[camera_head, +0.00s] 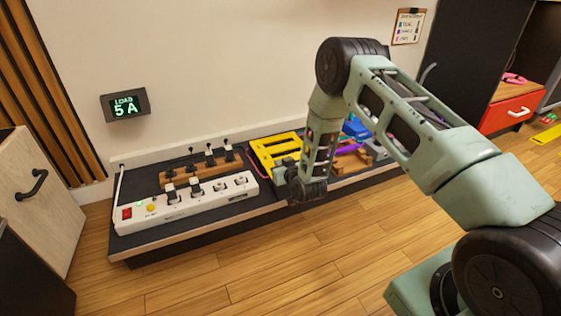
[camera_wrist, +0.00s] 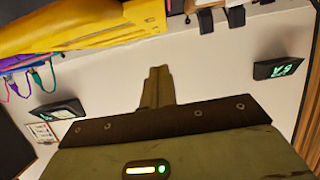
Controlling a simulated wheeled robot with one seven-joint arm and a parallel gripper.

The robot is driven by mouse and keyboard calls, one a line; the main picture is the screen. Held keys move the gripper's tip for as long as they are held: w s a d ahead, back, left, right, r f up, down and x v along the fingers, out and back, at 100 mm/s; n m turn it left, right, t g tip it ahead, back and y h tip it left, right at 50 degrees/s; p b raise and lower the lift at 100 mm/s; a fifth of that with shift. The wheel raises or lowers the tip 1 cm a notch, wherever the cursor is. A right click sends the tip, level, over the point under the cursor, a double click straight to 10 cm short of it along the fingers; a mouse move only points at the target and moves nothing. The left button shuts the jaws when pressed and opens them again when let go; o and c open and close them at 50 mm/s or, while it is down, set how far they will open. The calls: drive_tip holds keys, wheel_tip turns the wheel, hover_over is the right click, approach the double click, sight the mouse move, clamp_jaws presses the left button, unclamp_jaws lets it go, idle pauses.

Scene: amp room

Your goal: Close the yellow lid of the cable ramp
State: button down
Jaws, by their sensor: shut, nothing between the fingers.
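The cable ramp's yellow lid (camera_head: 276,146) is on the dark bench against the wall, right of the power strips. It has cut-out slots and looks raised at an angle; its hinge line and the ramp's base are mostly hidden behind my arm. In the wrist view the yellow lid (camera_wrist: 80,28) fills the upper left as a broad slab. My gripper (camera_head: 283,180) is just in front of the lid's lower right part. In the wrist view the fingers (camera_wrist: 158,75) are together and empty, and appear apart from the lid. Whether they touch it cannot be told from the head view.
A white power strip (camera_head: 187,201) with a red switch and a wooden strip of plugs (camera_head: 201,167) lie left of the lid. Coloured cables (camera_wrist: 42,74) and a wooden block (camera_head: 352,162) are to its right. A load display (camera_head: 125,105) reads 5 A. The floor (camera_head: 250,275) in front is clear.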

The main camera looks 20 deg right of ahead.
drive_tip(key=shift+s+f+b, duration=0.2)
drive_tip(key=shift+f+b, duration=0.05)
drive_tip(key=shift+f, duration=0.7)
drive_tip(key=shift+s+f+b, duration=0.2)
drive_tip(key=shift+f+b, duration=0.05)
drive_tip(key=shift+f, duration=0.7)
drive_tip(key=shift+f, duration=0.1)
